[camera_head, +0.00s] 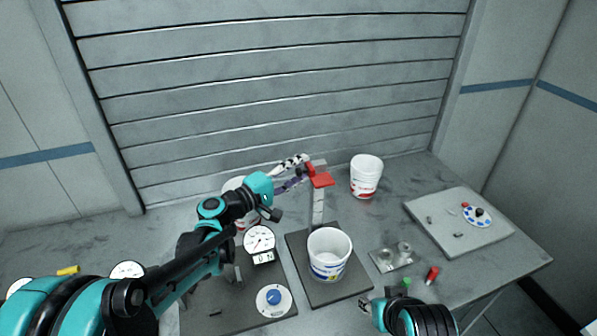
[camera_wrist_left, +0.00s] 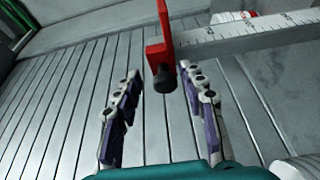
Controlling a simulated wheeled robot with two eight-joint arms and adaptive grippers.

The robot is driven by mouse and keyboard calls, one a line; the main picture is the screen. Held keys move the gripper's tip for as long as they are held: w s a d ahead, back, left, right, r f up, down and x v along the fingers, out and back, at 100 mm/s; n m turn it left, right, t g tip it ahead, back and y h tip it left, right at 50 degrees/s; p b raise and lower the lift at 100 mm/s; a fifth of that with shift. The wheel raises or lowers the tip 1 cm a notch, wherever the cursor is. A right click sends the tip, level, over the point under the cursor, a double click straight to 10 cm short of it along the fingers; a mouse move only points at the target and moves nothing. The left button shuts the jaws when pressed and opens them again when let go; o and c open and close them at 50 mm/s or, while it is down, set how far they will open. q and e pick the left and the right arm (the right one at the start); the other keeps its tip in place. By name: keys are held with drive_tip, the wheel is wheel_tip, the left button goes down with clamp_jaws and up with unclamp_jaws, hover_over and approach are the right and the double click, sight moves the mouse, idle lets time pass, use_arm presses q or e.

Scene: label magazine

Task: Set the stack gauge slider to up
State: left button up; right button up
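The stack gauge is a pale upright scale (camera_head: 318,207) on a dark base plate, with a red slider (camera_head: 321,180) near its top. My left gripper (camera_head: 306,167) is at the slider's left side, its two fingers spread. In the left wrist view the red slider (camera_wrist_left: 158,48) and its black knob (camera_wrist_left: 165,80) sit at the gap between the open fingertips (camera_wrist_left: 160,72). I cannot tell whether either finger touches the knob. The marked scale (camera_wrist_left: 250,33) runs off to the right there. My right gripper (camera_head: 371,304) is low in the head view; its fingers are too small to read.
A white tub (camera_head: 328,256) stands on the plate in front of the scale, and another tub (camera_head: 366,177) stands behind to the right. A dial gauge (camera_head: 259,240) and blue knob (camera_head: 273,298) lie left. A grey board (camera_head: 440,228) with small parts is at right.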

use_arm(q)
drive_tip(key=shift+a+f, duration=0.1)
drive_tip(key=shift+a, duration=0.05)
drive_tip(key=v, duration=1.1)
drive_tip(key=shift+s+a, duration=0.25)
drive_tip(key=shift+s, duration=0.05)
drive_tip(key=s+d+f+m+g+y+b, duration=0.25)
drive_tip(key=s+f+m+g+y, duration=0.2)
drive_tip(key=s+f, duration=0.5)
drive_tip(key=s+a+f+m+y+b, duration=0.3)
drive_tip(key=s+a+f+y, duration=0.6)
drive_tip(key=s+a+f, duration=0.1)
drive_tip(key=shift+s+a+m, duration=0.35)
drive_tip(key=shift+s+a, duration=0.45)
drive_tip(key=shift+a, duration=0.15)
